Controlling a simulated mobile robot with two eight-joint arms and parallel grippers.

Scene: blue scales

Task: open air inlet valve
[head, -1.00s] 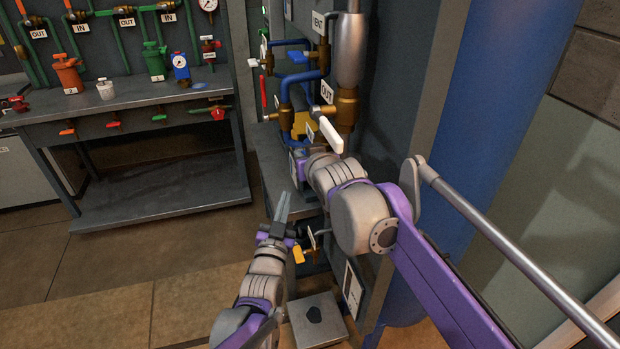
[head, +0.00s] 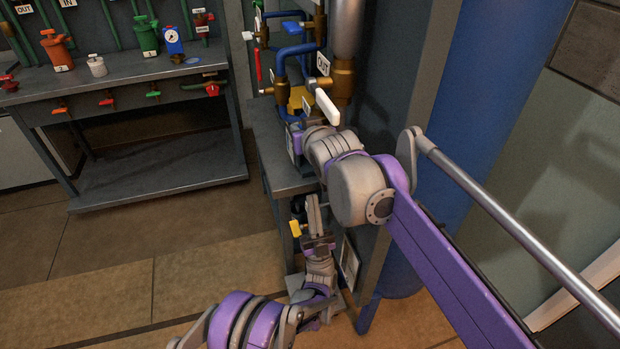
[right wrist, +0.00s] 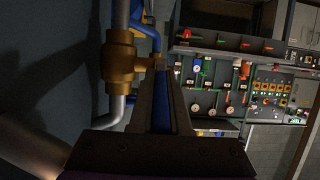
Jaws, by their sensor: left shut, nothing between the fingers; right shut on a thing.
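Which valve is the air inlet valve cannot be told from the labels in view. My left gripper (head: 312,203) is shut and empty, pointing up beside a valve with a yellow handle (head: 296,228) at the stand's lower front. I cannot tell whether they touch. My right gripper (right wrist: 166,80) is hidden behind my own wrist in the head view. In the right wrist view it is shut on a blue thing (right wrist: 162,112), whose shape is unclear. A brass valve body (right wrist: 120,66) is just left of the fingers. A white lever (head: 327,107) stands just above my right wrist in the head view.
Blue pipes (head: 283,65) and an OUT label (head: 323,64) are on the stand. A large blue cylinder (head: 495,110) is to the right of it. A grey workbench (head: 130,85) with gauges and valves is at the left. The floor between is clear.

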